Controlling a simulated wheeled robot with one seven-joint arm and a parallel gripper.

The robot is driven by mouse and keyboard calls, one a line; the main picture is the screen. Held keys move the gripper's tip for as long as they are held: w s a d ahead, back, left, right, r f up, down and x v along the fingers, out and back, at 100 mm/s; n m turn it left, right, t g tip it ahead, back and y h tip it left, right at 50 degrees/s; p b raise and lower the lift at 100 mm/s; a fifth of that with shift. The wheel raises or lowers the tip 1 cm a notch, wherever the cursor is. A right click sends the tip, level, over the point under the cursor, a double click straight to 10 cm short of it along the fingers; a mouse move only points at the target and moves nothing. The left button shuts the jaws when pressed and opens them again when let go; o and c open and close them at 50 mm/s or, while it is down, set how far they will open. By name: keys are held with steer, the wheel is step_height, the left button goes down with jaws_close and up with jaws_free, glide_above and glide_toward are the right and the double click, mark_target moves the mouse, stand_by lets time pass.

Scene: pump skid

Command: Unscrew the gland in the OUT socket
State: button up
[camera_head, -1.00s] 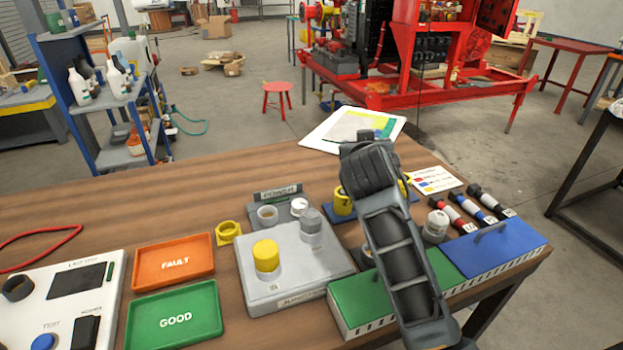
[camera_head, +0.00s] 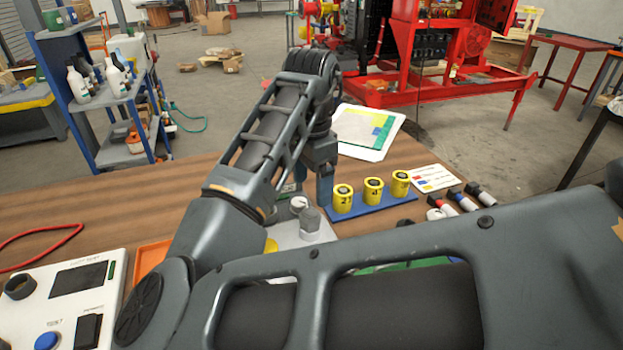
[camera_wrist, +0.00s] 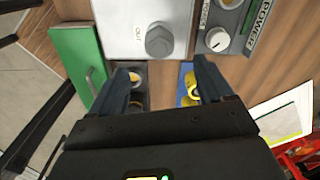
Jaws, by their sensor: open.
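The grey gland (camera_head: 309,220) stands on the pale junction box (camera_head: 287,234), partly behind my arm in the head view. In the wrist view the gland (camera_wrist: 160,40) sits beside the word OUT on the box top (camera_wrist: 115,14). My gripper (camera_wrist: 162,66) is open and empty, its two fingers apart, with the gland ahead of the gap between their tips and not touched. In the head view a finger of my gripper (camera_head: 325,188) shows behind the box, near the blue stand. A yellow gland (camera_head: 271,245) on the box is mostly hidden by my arm.
A blue stand (camera_head: 375,205) holds three yellow numbered pieces. The power block with a white knob (camera_wrist: 216,39) sits beside the box. A green block with a handle (camera_wrist: 72,55) is on the other side. The fault tray (camera_head: 150,257) is partly covered by my arm.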

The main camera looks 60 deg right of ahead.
mark_target(311, 210)
steer(key=shift+a+f, duration=0.1)
steer(key=shift+f, duration=3.75)
steer(key=shift+c, duration=0.2)
steer(key=c, duration=1)
steer(key=o, duration=0.4)
steer(key=c, duration=0.5)
steer(key=shift+o, duration=0.2)
steer(key=shift+r+n+p, duration=0.15)
steer(key=shift+n+p, duration=0.85)
steer(key=shift+p, duration=0.15)
steer(key=shift+n+p, duration=0.95)
steer(key=shift+n, duration=0.35)
